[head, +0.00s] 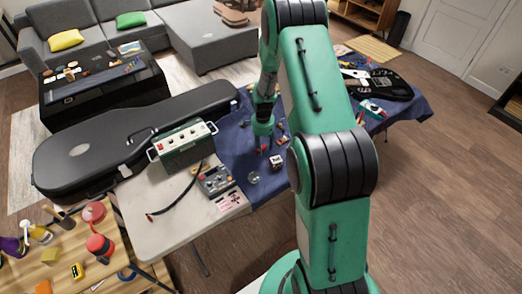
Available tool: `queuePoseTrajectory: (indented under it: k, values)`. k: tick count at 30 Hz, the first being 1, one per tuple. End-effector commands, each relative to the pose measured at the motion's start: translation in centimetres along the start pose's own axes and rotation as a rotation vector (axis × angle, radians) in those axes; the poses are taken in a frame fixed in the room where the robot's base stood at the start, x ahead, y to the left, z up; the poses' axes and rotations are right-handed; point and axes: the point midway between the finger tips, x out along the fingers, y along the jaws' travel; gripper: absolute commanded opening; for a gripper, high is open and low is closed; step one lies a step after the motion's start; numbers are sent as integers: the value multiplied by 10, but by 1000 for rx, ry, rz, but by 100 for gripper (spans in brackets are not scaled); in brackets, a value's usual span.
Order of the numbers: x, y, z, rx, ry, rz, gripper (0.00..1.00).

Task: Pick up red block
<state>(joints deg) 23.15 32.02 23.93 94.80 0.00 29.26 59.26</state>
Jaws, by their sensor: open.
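My gripper (264,146) hangs low over the dark blue cloth (236,160) on the work table, left of my large green arm links. It points down and is small in the head view. It is open. A small red thing (263,150), possibly the red block, shows right at the fingertips; I cannot tell whether it lies between the fingers or beside them. A small red and white box (277,162) sits just to the lower right. My arm hides part of the cloth and table to the right.
A black guitar case (85,150) and a green amplifier (183,146) stand left of the cloth. A pedal device (216,181) and a round clear item (254,178) lie in front. A wooden table (140,272) holds tools at front left.

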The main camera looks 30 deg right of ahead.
Motion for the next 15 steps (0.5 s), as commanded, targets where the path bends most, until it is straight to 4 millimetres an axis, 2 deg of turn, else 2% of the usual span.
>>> queuePoseTrajectory:
  k: [10, 11, 15]
  values:
    - [0, 0, 0, 0, 0, 0, 49]
    - [0, 0, 0, 0, 0, 0, 45]
    - [0, 0, 0, 0, 0, 0, 17]
